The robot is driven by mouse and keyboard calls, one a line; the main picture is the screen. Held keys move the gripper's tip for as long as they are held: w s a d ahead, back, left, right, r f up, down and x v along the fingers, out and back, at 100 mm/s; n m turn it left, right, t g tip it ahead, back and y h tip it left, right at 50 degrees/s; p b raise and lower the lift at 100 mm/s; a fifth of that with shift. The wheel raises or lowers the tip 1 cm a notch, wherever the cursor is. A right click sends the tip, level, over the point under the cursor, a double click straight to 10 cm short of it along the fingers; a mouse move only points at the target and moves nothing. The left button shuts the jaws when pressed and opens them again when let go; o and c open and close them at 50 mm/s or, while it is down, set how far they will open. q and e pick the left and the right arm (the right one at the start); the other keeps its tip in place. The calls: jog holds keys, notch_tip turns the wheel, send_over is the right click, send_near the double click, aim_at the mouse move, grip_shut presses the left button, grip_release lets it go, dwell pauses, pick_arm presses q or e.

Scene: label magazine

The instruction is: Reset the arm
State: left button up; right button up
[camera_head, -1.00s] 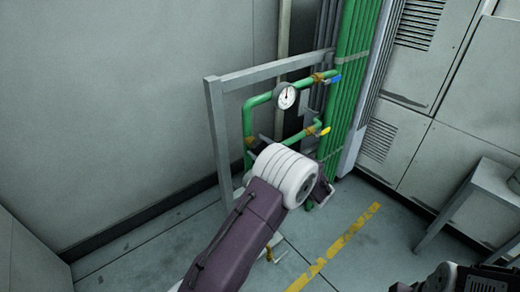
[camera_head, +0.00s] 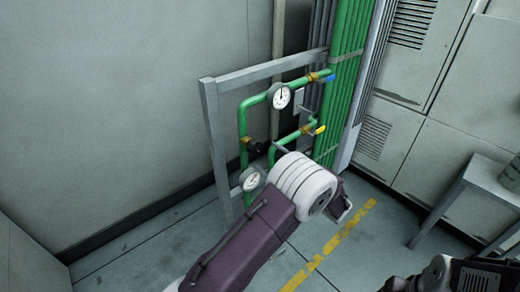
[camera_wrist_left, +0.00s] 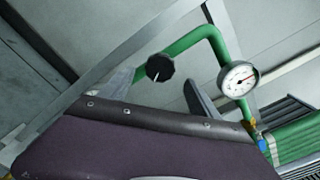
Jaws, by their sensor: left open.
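My left arm, dark purple with a white ribbed wrist, comes in from the bottom in the head view. Its left gripper (camera_head: 343,209) shows partly past the wrist, over the floor to the right of the pipe frame. In the left wrist view the two fingers of the left gripper (camera_wrist_left: 164,90) stand apart with nothing between them. A black knob (camera_wrist_left: 159,68) shows beyond the gap, apart from the fingers. My right gripper is not seen; only dark and grey parts of my own body show at the bottom right.
Green pipes carry an upper gauge (camera_head: 279,96), a lower gauge (camera_head: 250,180), a yellow-handled valve (camera_head: 318,130) and a blue handle (camera_head: 329,78) on a grey frame (camera_head: 212,130). A grey table (camera_head: 470,180) stands at the right. Floor with a yellow stripe (camera_head: 325,250) is open between.

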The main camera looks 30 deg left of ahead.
pick_arm(q)
jog(key=shift+v, duration=0.95)
